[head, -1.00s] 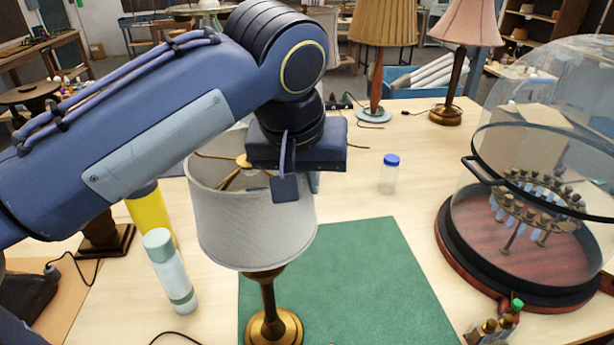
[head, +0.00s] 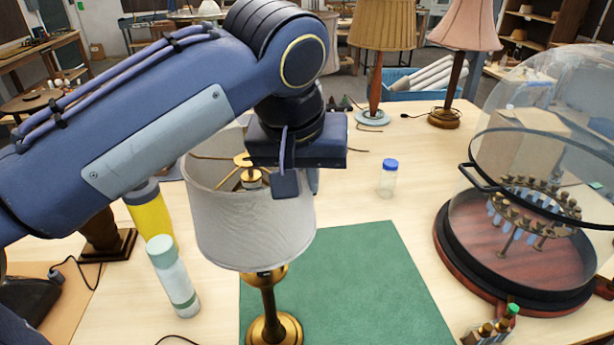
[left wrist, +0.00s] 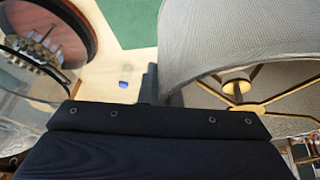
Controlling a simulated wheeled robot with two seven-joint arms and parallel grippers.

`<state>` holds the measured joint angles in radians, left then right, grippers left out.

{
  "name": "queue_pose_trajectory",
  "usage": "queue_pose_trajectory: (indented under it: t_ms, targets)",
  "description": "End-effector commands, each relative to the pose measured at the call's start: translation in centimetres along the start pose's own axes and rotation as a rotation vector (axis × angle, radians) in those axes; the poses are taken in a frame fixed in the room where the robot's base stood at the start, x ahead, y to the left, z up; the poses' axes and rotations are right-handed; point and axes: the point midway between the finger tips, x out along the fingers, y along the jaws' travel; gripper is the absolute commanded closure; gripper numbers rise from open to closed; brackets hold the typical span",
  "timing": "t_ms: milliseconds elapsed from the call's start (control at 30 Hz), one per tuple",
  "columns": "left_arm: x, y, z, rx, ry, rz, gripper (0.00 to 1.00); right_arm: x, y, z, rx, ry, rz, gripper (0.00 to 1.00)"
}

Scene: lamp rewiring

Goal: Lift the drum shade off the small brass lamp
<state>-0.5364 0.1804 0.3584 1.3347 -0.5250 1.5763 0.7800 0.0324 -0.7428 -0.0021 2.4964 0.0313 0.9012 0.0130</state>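The small brass lamp (head: 268,315) stands upright near the front edge of the green mat. Its pale grey drum shade (head: 250,230) is around the top of the lamp, with brass spokes and a ring inside. A brass socket shows just below the ring. My left gripper (head: 302,184) is at the shade's right upper rim, one finger inside and one outside, shut on the wall. In the left wrist view the shade (left wrist: 215,50) sits against the fingers (left wrist: 160,88), its spokes visible. My right gripper is not in view.
A white bottle (head: 173,277) and a yellow bottle (head: 150,215) stand close left of the shade. A blue-capped jar (head: 388,182) stands behind the green mat (head: 370,285). A glass dome (head: 550,120) on a round base fills the right. Two shaded lamps stand behind.

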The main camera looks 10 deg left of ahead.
Motion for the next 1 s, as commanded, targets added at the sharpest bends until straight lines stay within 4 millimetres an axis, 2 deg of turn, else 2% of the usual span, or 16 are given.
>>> queue_pose_trajectory:
  t_ms: [200, 1000]
  targets:
    - [-2.2, 0.2, -0.9, 0.000, 0.001, 0.001, 1.00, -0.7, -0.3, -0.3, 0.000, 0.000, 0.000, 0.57]
    - [-9.5, 0.9, -3.9, 0.000, 0.002, 0.003, 1.00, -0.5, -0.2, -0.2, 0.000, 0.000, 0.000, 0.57]
